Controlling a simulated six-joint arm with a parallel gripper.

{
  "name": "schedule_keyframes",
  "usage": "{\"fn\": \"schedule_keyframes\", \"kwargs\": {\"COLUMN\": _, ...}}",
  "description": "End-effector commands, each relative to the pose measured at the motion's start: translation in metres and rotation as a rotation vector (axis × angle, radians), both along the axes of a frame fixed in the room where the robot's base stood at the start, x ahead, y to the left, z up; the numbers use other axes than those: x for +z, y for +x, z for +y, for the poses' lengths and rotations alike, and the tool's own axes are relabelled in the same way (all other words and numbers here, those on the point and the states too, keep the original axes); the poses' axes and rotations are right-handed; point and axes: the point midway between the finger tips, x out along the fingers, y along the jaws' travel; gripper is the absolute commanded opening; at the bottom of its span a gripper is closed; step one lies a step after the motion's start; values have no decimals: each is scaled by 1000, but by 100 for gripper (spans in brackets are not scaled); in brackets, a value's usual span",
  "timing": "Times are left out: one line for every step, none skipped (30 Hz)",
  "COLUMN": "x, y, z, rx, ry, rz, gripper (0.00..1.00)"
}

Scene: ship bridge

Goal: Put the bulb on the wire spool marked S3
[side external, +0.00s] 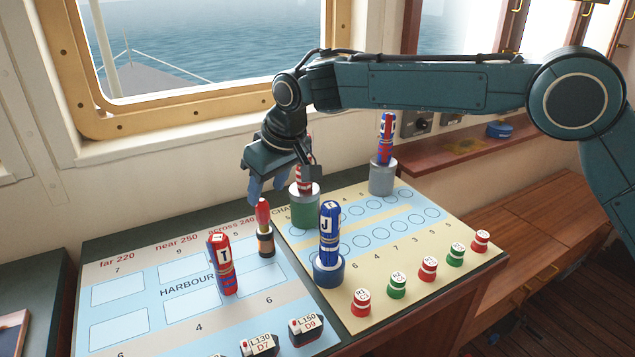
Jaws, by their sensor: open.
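A small red, bulb-shaped piece (263,212), which I take for the bulb, stands upright on a dark spool with a tan band (266,241). The spool stands on the chart board near its back middle. I cannot read an S3 mark on any spool. My gripper (270,188) is open, pointing down, just above and behind the red piece in the picture. I see nothing held between its fingers. A red-and-white striped piece (304,178) stands on a green cylinder (304,212), partly hidden by my gripper.
A blue J piece (329,235) stands on a blue cylinder (328,273). A red-and-blue piece (386,142) stands on a grey cylinder (382,178). A red T piece (222,265) stands on the left chart. Small red and green pegs line the right edge. Dark labelled blocks (306,329) sit in front.

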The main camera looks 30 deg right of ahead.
Motion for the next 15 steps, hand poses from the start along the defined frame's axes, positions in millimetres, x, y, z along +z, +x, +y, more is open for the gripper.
{"fn": "schedule_keyframes", "kwargs": {"x": 9, "y": -3, "z": -1, "rx": 0, "ry": 1, "rz": -3, "gripper": 47}}
{"fn": "schedule_keyframes", "kwargs": {"x": 12, "y": -5, "z": -2, "rx": 0, "ry": 1, "rz": -2, "gripper": 47}}
{"fn": "schedule_keyframes", "kwargs": {"x": 17, "y": -6, "z": -2, "rx": 0, "ry": 1, "rz": -2, "gripper": 47}}
{"fn": "schedule_keyframes", "kwargs": {"x": 21, "y": -8, "z": -3, "rx": 0, "ry": 1, "rz": -2, "gripper": 47}}
{"fn": "schedule_keyframes", "kwargs": {"x": 24, "y": -9, "z": -3, "rx": 0, "ry": 1, "rz": -2, "gripper": 47}}
{"fn": "schedule_keyframes", "kwargs": {"x": 27, "y": -10, "z": -4, "rx": 0, "ry": 1, "rz": -2, "gripper": 47}}
{"fn": "schedule_keyframes", "kwargs": {"x": 29, "y": -11, "z": -4, "rx": 0, "ry": 0, "rz": -1, "gripper": 47}}
{"fn": "schedule_keyframes", "kwargs": {"x": 31, "y": -12, "z": -5, "rx": 0, "ry": 0, "rz": -1, "gripper": 47}}
{"fn": "schedule_keyframes", "kwargs": {"x": 33, "y": -13, "z": -5, "rx": 0, "ry": 0, "rz": -1, "gripper": 47}}
{"fn": "schedule_keyframes", "kwargs": {"x": 35, "y": -13, "z": -5, "rx": 0, "ry": 0, "rz": -1, "gripper": 47}}
{"fn": "schedule_keyframes", "kwargs": {"x": 36, "y": -14, "z": -5, "rx": 0, "ry": 0, "rz": -1, "gripper": 47}}
{"fn": "schedule_keyframes", "kwargs": {"x": 37, "y": -14, "z": -6, "rx": 0, "ry": 0, "rz": -1, "gripper": 47}}
{"fn": "schedule_keyframes", "kwargs": {"x": 37, "y": -14, "z": -6, "rx": 0, "ry": 0, "rz": -1, "gripper": 47}}
{"fn": "schedule_keyframes", "kwargs": {"x": 38, "y": -15, "z": -6, "rx": 0, "ry": 0, "rz": -1, "gripper": 47}}
{"fn": "schedule_keyframes", "kwargs": {"x": 38, "y": -15, "z": -6, "rx": 0, "ry": 0, "rz": 0, "gripper": 47}}
